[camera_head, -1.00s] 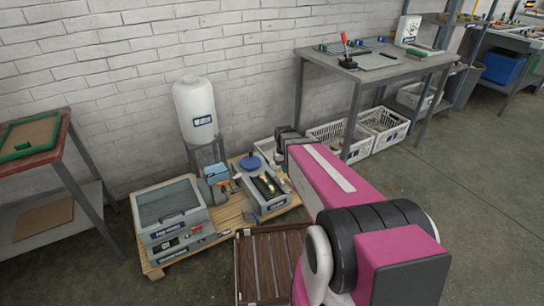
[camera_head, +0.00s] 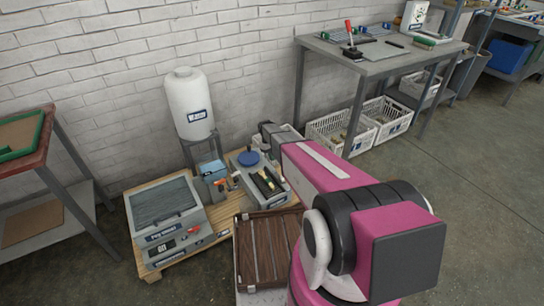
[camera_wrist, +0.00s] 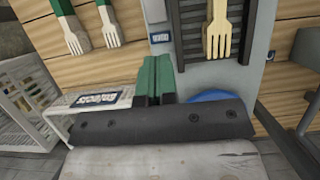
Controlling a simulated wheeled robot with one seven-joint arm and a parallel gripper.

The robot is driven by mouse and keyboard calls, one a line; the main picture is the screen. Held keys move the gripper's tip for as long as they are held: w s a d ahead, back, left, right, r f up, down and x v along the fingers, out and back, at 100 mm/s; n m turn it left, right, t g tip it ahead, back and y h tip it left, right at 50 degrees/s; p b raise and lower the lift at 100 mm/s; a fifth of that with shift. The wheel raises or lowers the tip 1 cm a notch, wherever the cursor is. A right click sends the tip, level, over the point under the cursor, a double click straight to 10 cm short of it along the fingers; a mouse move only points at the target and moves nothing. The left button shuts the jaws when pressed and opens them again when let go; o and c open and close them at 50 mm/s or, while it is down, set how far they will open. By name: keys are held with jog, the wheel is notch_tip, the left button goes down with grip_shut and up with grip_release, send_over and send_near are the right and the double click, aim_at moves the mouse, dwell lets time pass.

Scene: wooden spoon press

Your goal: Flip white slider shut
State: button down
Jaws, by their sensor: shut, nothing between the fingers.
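My gripper (camera_wrist: 156,62) shows in the wrist view as two green fingers side by side, shut with nothing between them. They stand in front of a grey device with a dark slatted tray (camera_wrist: 195,15) and a wooden fork (camera_wrist: 214,28). In the head view, my arm ends near a grey device (camera_head: 240,163) with a blue round part (camera_head: 248,158), and my fingers cannot be made out. A grey press (camera_head: 165,215) with a dark ribbed lid and a small red part stands left on the pallet. I cannot make out a white slider for certain in either view.
A wooden pallet (camera_head: 147,262) carries the devices. A white tank (camera_head: 190,105) stands behind them. A brown slatted crate (camera_head: 265,245) lies in front. A grey worktable (camera_head: 400,55) stands at right, with white baskets (camera_head: 325,130) below. Concrete floor is clear at right.

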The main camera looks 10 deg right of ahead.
aim_at(282, 179)
jog(key=x, duration=0.6)
jog(key=shift+s+d+f, duration=0.1)
jog(key=shift+s+f, duration=0.05)
jog(key=shift+f, duration=0.15)
jog(key=shift+s+d+r, duration=0.1)
jog(key=shift+s+d, duration=0.1)
jog(key=shift+s, duration=0.4)
jog(key=shift+s+d+r, duration=0.1)
jog(key=shift+s+d, duration=0.15)
jog(key=shift+s, duration=0.35)
jog(key=shift+s+d, duration=0.3)
jog(key=shift+s, duration=0.35)
jog(key=s, duration=0.1)
jog(key=s+d, duration=0.1)
jog(key=s, duration=0.2)
jog(key=shift+s+d, duration=0.15)
jog(key=shift+d, duration=0.2)
jog(key=shift+s+d+f, duration=0.1)
jog(key=shift+s, duration=0.1)
